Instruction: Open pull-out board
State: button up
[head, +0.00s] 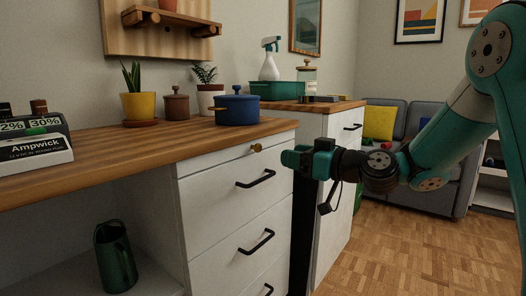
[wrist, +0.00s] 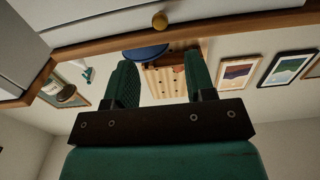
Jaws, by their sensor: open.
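The pull-out board's white front (head: 225,160) is a narrow strip right under the wooden desk top, above the drawers. It looks flush with the cabinet. A small round brass knob (head: 255,148) sits on it. The knob also shows in the wrist view (wrist: 160,20), near the top edge and above the gap between my fingers. My gripper (head: 291,159) is open and empty, to the right of the knob in the head view and apart from it. In the wrist view my two green fingers (wrist: 160,82) stand wide apart with nothing between them.
Black-handled drawers (head: 255,179) lie below the board. A blue pot (head: 237,111) stands on the desk top (head: 130,147) near its front edge, above the knob. A taller white cabinet (head: 345,128) is behind my gripper. The parquet floor (head: 400,255) at right is clear.

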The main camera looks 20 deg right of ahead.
aim_at(259, 149)
jog(key=x, duration=0.9)
jog(key=shift+w+a, duration=0.1)
jog(key=shift+a, duration=0.05)
grip_shut()
